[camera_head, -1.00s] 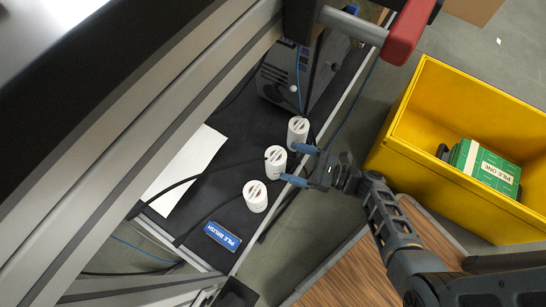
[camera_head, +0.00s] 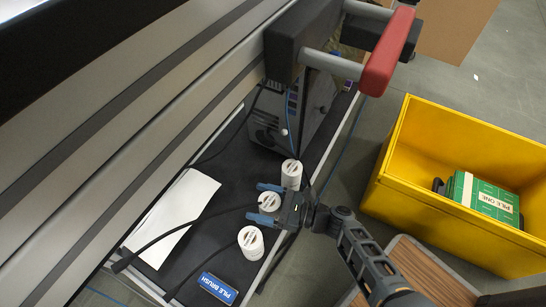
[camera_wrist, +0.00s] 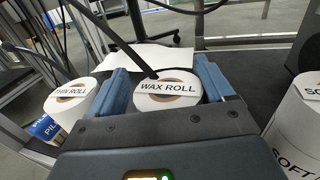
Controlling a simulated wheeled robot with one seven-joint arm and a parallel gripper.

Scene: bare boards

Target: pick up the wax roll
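The wax roll (camera_head: 269,203) is a white upright roll, the middle one of three on the dark board. Its "WAX ROLL" label is readable in the wrist view (camera_wrist: 166,95). My gripper (camera_head: 258,202) has its two blue fingers on either side of the roll, one above it and one below it in the head view. In the wrist view the fingers (camera_wrist: 165,82) stand very close to the roll's sides, and the gripper body hides its lower part. The fingers look as wide apart as before, so the gripper is open around the roll.
The thin roll (camera_head: 251,243) and a roll marked "SOFT" (camera_head: 291,175) stand on either side. A blue "PILE BRUSH" label (camera_head: 217,288), white sheet (camera_head: 178,215), black cable and grey machine (camera_head: 300,115) are nearby. A yellow bin (camera_head: 450,215) stands right.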

